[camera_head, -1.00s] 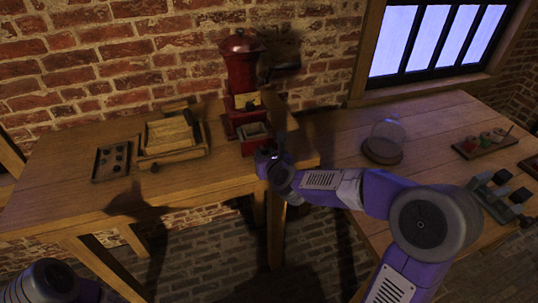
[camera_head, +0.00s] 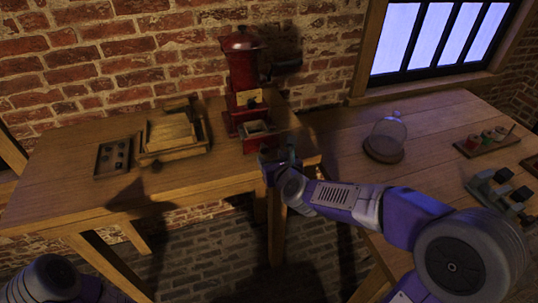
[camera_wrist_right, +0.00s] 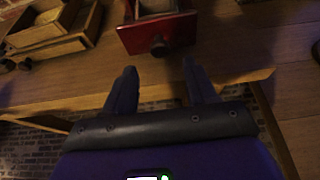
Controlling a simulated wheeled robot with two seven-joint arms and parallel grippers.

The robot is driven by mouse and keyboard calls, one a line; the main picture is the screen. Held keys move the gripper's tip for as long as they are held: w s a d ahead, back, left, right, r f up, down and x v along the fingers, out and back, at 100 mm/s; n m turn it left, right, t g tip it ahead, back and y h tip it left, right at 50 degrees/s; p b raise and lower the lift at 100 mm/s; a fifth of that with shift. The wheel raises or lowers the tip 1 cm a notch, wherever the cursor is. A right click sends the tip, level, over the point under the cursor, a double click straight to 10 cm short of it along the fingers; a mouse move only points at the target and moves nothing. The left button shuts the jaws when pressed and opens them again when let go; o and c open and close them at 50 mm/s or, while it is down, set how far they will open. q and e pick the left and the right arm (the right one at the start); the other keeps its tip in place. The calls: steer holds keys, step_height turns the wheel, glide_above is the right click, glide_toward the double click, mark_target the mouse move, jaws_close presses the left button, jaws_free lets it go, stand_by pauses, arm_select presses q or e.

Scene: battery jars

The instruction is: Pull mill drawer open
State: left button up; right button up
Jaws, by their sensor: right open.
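The red mill (camera_head: 243,75) stands upright on the wooden table against the brick wall. Its red drawer (camera_head: 258,141) sticks out at the front, and the open top shows its inside. In the right wrist view the drawer front (camera_wrist_right: 180,30) has a dark round knob (camera_wrist_right: 159,48). My right gripper (camera_head: 277,160) is just in front of the drawer. In its wrist view the right gripper (camera_wrist_right: 160,76) is open and empty, its fingers apart on either side below the knob, not touching it. My left gripper is out of view; only part of that arm shows.
A wooden box (camera_head: 172,140) and a dark tray with holes (camera_head: 113,157) lie left of the mill. The table's front edge is close below my right gripper.

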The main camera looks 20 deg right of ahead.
steer(key=shift+v, duration=0.95)
steer(key=s+a+f+n+g+y+p, duration=0.2)
steer(key=s+a+f+n+g, duration=0.15)
steer(key=f+n, duration=0.7)
steer(key=s+a+f+n+g+y+p, duration=0.1)
steer(key=s+a+f+n+g+y, duration=0.2)
steer(key=f+n, duration=0.7)
steer(key=s+a+f+n+g+p, duration=0.1)
steer(key=s+a+f+n+g, duration=0.2)
steer(key=s+f+n, duration=0.4)
steer(key=s+a+f+n+g+p, duration=0.1)
steer(key=s+a+f+n+g, duration=0.2)
steer(key=s+f+n, duration=0.3)
step_height(320, 180, down, 3)
steer(key=s, duration=0.2)
steer(key=shift+s+a+n, duration=0.3)
steer(key=shift+a+n, duration=0.05)
